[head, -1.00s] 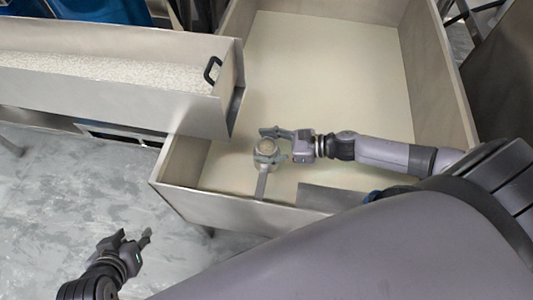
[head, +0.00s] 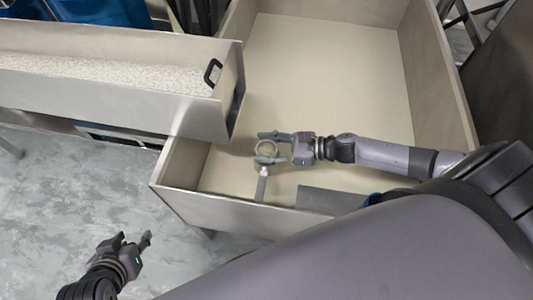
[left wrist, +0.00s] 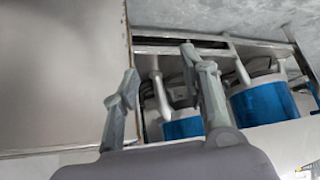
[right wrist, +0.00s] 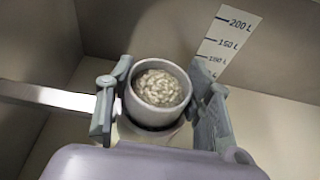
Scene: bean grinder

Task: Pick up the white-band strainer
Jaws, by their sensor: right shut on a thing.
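The white-band strainer is a small round cup (head: 267,149) with a straight metal handle (head: 261,188) pointing to the front edge of the large open bin. A white band (head: 264,171) shows where the handle meets the cup. My right gripper (head: 266,147) is shut on the cup, one finger on each side. In the right wrist view the cup (right wrist: 158,95) sits upright between the fingers with pale beans inside, and the handle (right wrist: 45,96) runs to the left. My left gripper (head: 134,239) is open and empty above the floor; its parted fingers (left wrist: 155,78) show in the left wrist view.
The large bin (head: 330,75) has raised walls and a mostly clear floor. A trough of pale granules (head: 110,82) with a black handle (head: 212,71) stands left. A marked scale (right wrist: 228,40) is on the bin wall. Blue containers (left wrist: 262,103) show beyond my left gripper.

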